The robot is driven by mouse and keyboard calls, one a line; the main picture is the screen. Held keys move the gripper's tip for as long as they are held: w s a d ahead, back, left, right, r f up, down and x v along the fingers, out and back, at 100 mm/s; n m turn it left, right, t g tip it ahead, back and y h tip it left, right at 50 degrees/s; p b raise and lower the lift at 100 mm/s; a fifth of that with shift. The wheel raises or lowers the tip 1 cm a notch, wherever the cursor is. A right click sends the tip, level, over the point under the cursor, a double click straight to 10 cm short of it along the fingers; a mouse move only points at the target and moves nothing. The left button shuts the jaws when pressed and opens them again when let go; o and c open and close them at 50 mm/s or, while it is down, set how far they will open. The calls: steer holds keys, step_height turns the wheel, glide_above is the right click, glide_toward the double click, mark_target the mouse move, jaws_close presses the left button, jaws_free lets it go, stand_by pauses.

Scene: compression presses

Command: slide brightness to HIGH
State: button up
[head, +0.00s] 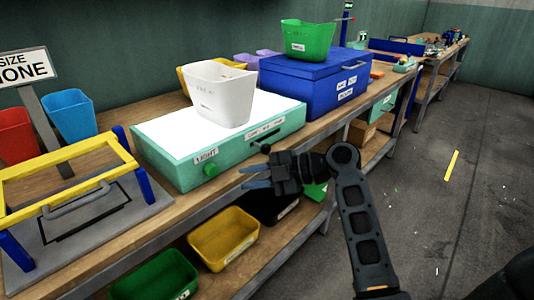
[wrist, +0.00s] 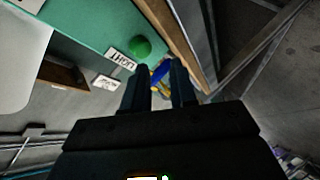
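The light box (head: 173,149) is a teal box with a bright white top, on the bench in the head view. Its front has a round green knob (head: 210,170) beside a LIGHT label (head: 205,155). Farther right on the front are a pale label strip (head: 265,133) and a small dark knob (head: 265,148), apparently the slider; its setting is too small to read. My gripper (head: 257,177) is open and empty, in front of the box, below the dark knob and right of the green knob. The wrist view shows the green knob (wrist: 141,46) beyond my parted fingers (wrist: 164,80).
A white bin (head: 220,93) stands on the light box. A blue box (head: 313,82) with a green bin on top is to its right. A yellow-barred frame (head: 66,178) stands left. Yellow and green bins sit on the lower shelf.

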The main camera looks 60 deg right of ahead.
mark_target(265, 149)
steer(key=o, duration=0.6)
steer(key=s+d+m+t+h+b, duration=0.1)
steer(key=d+m, duration=0.3)
steer(key=s+d+m+t+h+b, duration=0.1)
steer(key=d+m+h, duration=0.1)
steer(key=d+m, duration=0.1)
steer(key=s+d+m+t+h+b, duration=0.1)
steer(key=s+d+m+t+h, duration=0.1)
steer(key=d+m, duration=0.2)
steer(key=shift+d+f+m, duration=0.3)
steer(key=shift+m, duration=0.5)
steer(key=shift+c, duration=0.2)
steer(key=shift+s+d+m+h, duration=0.1)
steer(key=shift+d+m+h, duration=0.3)
steer(key=shift+m, duration=0.1)
steer(key=w, duration=0.7)
steer(key=shift+w+d+r+p, duration=0.1)
steer(key=shift+w+d+p, duration=0.2)
steer(key=shift+d, duration=0.05)
steer(key=shift+c, duration=0.3)
jaws_close()
